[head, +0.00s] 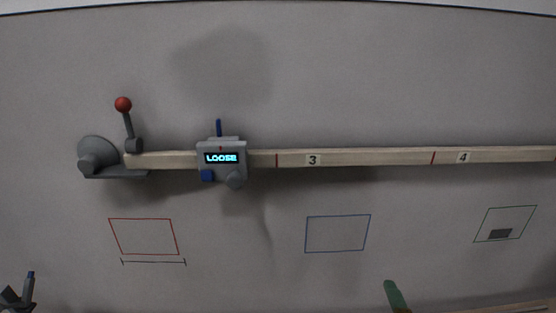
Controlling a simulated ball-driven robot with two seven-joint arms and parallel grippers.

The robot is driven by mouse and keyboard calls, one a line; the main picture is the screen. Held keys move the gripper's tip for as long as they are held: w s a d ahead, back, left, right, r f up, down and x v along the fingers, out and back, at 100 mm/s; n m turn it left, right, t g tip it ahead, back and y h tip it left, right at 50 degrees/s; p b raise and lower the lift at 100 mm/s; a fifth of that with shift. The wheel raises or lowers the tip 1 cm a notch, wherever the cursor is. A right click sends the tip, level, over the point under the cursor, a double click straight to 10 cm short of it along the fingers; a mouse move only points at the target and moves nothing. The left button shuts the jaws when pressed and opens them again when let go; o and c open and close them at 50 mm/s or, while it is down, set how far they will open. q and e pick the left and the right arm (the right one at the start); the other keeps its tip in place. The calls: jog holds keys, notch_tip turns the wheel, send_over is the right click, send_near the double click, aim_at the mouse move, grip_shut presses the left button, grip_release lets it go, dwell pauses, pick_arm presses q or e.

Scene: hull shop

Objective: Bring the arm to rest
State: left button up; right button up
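A dark jaw-like shape with a blue tip, apparently my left gripper (18,294), pokes in at the bottom-left corner. It is mostly cut off, and whether it is open or shut does not show. It is well below the rail and apart from it. My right gripper is not seen. A pale wooden rail (373,157) runs across the grey surface. A grey slider (237,147) with a blue lever sits around it; its display reads LOOSE. At the rail's left end is a grey clamp (98,155) with a red-ball lever (123,104) standing up.
A green handle-like piece (396,296) rises at the bottom edge. The red and blue outlines are empty.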

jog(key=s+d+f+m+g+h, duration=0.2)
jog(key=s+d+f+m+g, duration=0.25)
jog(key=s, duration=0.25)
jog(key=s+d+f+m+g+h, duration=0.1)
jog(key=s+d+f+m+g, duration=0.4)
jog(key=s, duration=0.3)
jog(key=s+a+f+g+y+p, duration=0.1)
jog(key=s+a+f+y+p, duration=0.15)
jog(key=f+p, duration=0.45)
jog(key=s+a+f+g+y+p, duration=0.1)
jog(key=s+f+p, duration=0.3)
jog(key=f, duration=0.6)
pick_arm(q)
jog(key=w+r+p, duration=0.2)
jog(key=r+p, duration=0.1)
jog(key=r, duration=0.6)
jog(key=w+r+t+p, duration=0.1)
jog(key=r+p, duration=0.3)
jog(key=r, duration=0.5)
jog(key=shift+w, duration=0.7)
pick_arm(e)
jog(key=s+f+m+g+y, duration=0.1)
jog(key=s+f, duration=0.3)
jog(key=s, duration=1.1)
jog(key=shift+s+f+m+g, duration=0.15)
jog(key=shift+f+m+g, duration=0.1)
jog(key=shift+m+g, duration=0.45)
